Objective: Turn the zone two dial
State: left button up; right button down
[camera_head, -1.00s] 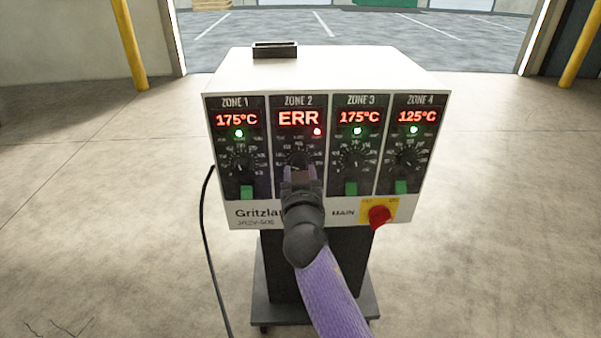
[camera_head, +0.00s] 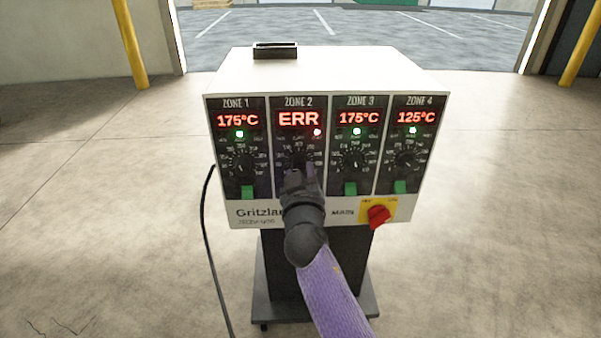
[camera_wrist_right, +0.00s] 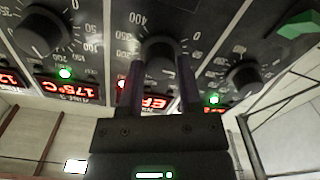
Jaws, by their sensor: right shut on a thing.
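The controller box (camera_head: 330,70) has four zone panels on its front. The zone two dial (camera_head: 298,158) is a black round knob with a scale around it, partly hidden behind my right gripper (camera_head: 297,176). The zone two display (camera_head: 298,119) reads ERR, with a red light below it. In the right wrist view the dial (camera_wrist_right: 160,52) sits between the two fingers of my right gripper (camera_wrist_right: 160,72), which is shut on it. That view shows the panel upside down. The knob's exact setting cannot be read. My left gripper is not in view.
The zone one (camera_head: 241,160), zone three (camera_head: 356,160) and zone four (camera_head: 406,159) dials stand close by, with green lights lit. Green switches sit below them. A red main switch (camera_head: 379,216) is at lower right. A black cable hangs at left. The floor around is clear.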

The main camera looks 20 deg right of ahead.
pick_arm(q)
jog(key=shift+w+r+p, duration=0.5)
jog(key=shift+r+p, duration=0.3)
jog(key=shift+p, duration=0.1)
pick_arm(e)
jog(key=n, duration=0.9)
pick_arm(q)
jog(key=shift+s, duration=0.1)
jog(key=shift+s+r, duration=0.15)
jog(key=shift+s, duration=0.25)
pick_arm(e)
jog(key=shift+n, duration=0.3)
jog(key=shift+c, duration=1.4)
grip_release()
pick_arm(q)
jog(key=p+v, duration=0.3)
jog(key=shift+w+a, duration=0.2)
pick_arm(e)
jog(key=v, duration=1)
